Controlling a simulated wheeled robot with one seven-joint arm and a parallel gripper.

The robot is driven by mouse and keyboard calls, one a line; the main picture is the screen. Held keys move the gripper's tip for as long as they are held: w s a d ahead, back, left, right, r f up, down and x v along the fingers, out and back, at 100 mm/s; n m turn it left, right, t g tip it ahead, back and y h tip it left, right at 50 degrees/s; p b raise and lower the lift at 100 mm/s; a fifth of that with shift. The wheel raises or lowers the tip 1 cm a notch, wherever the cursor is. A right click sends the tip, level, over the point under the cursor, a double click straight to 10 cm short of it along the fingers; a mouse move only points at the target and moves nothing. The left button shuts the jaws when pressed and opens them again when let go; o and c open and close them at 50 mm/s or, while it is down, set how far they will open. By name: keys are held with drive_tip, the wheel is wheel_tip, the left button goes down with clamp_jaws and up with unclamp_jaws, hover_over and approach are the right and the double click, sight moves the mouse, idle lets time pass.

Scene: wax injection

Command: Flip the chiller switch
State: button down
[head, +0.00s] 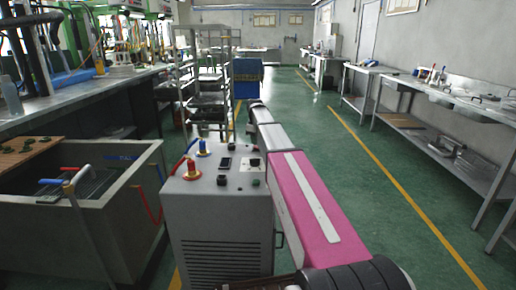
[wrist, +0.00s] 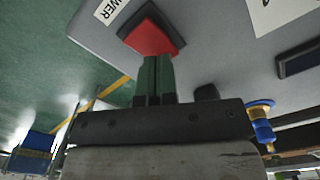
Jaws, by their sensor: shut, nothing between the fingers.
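The chiller (head: 222,230) is a grey box with a vented front, standing in the middle of the head view. In the wrist view, a red switch (wrist: 150,36) with a dark surround sits on its grey panel (wrist: 205,45) beside a partly visible "POWER" label. My gripper (wrist: 158,62) has dark green fingers, shut together and empty. Their tips overlap the lower edge of the red switch; I cannot tell whether they touch it. In the head view my arm runs along the chiller's right side, and I cannot make out the fingers there.
A blue fitting (head: 202,147) and a red fitting (head: 191,170) with hoses stand on the chiller top. A grey tank (head: 125,225) is close on the left. A wire rack (head: 207,80) and blue bin (head: 247,78) stand beyond. The green floor is clear to the right.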

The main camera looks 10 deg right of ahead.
sight(256, 147)
drive_tip(key=shift+r, duration=2.75)
